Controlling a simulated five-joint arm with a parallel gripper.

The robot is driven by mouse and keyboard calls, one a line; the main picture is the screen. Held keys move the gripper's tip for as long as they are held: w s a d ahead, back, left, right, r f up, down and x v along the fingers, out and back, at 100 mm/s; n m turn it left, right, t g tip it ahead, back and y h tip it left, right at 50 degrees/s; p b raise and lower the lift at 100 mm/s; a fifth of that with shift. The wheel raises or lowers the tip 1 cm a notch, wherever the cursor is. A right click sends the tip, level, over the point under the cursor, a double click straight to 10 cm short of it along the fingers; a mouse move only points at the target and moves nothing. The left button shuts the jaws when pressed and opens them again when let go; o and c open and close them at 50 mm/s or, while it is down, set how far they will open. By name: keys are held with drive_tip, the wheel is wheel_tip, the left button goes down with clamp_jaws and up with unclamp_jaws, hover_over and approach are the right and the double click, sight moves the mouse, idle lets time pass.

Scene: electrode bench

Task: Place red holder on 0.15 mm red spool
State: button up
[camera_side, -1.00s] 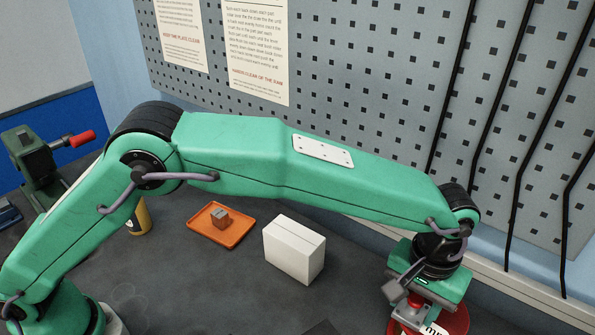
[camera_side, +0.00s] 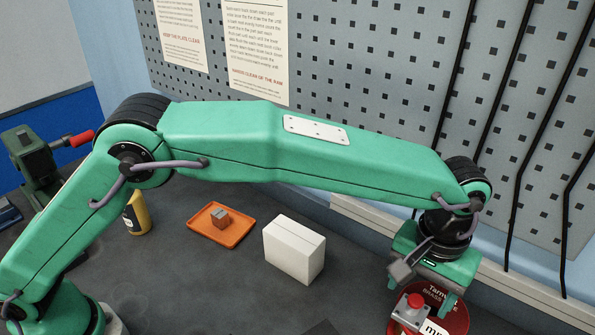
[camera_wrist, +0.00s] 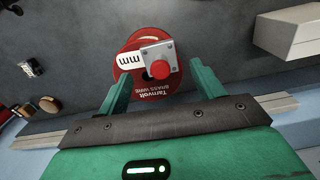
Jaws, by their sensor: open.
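The red holder (camera_wrist: 159,70), a small grey block with a round red knob, rests on the flat top of a red spool (camera_wrist: 153,94). The spool's label reads "Tarnvolt brass wire" and "mm"; the size number is covered. In the side view the holder (camera_side: 412,312) and spool (camera_side: 454,319) are at the bottom right, partly cut off by the frame. My gripper (camera_wrist: 160,84) is open, its fingers apart on either side of the holder in the wrist view. In the side view my gripper (camera_side: 422,290) is just above the holder, empty.
A white box (camera_side: 292,250) stands left of the spool. An orange tray (camera_side: 232,237) with a small block (camera_side: 219,217) lies farther left, near a yellow bottle (camera_side: 137,214). A pegboard (camera_side: 350,90) with hanging black cables rises behind.

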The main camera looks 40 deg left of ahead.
sight(412, 295)
wheel_tip(412, 295, up, 8)
idle(0.4)
drive_tip(key=shift+r, duration=0.1)
idle(0.4)
drive_tip(key=s+a+r+t+h, duration=0.1)
drive_tip(key=a+r, duration=0.4)
drive_tip(key=a, duration=0.8)
drive_tip(key=a+r+t, duration=0.2)
drive_tip(key=a+r, duration=0.2)
drive_tip(key=a, duration=1)
drive_tip(key=s+a+f+t, duration=0.1)
drive_tip(key=s+a+f, duration=0.1)
drive_tip(key=s+a, duration=0.3)
drive_tip(key=s+a+f, duration=0.2)
drive_tip(key=s+a, duration=0.3)
drive_tip(key=a, duration=0.1)
drive_tip(key=s+a+f+t+y, duration=0.1)
drive_tip(key=s+a+f, duration=0.2)
drive_tip(key=s+a, duration=0.2)
drive_tip(key=shift+s+a+t, duration=0.2)
drive_tip(key=shift+a+t, duration=0.1)
drive_tip(key=shift+a, duration=0.2)
